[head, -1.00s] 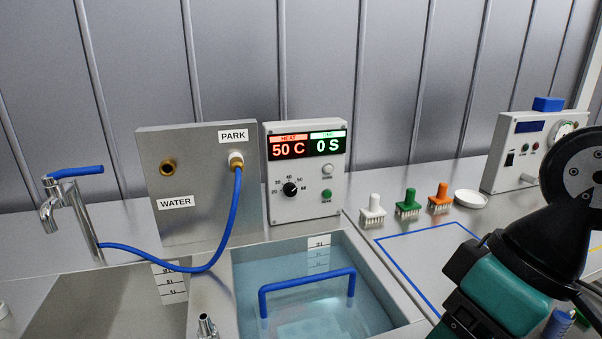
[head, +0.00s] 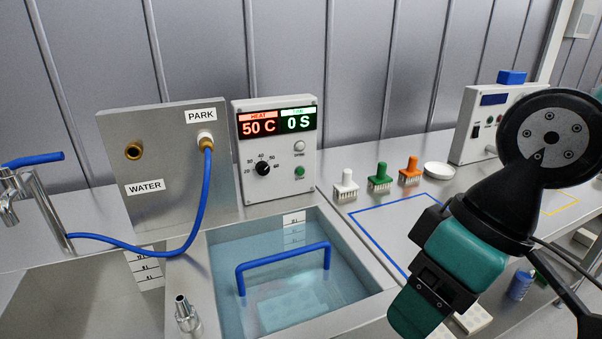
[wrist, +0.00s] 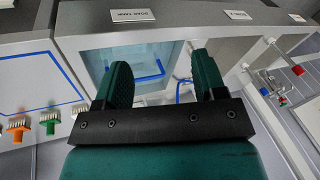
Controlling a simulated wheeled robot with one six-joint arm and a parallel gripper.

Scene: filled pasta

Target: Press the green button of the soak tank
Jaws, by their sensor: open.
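The soak tank's control panel (head: 279,185) stands behind the tank in the head view. Its display reads 50 C under HEAT and 0 S beside it. The green button (head: 299,171) is low on the panel's right, below a pale button (head: 299,146) and right of a black dial (head: 263,169). The soak tank (head: 373,296) holds water and a blue-handled basket (head: 283,256). In the wrist view my gripper (wrist: 160,82) is open and empty, its two green fingers apart, with the tank (wrist: 100,72) beyond them. In the head view my arm is right of the tank, and the fingertips are hidden.
A metal board (head: 165,205) with a blue hose (head: 160,252) stands left of the panel. White (head: 346,185), green (head: 379,177) and orange (head: 409,171) brushes and a white dish (head: 439,170) stand to its right. Another control box (head: 470,140) is at the back right.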

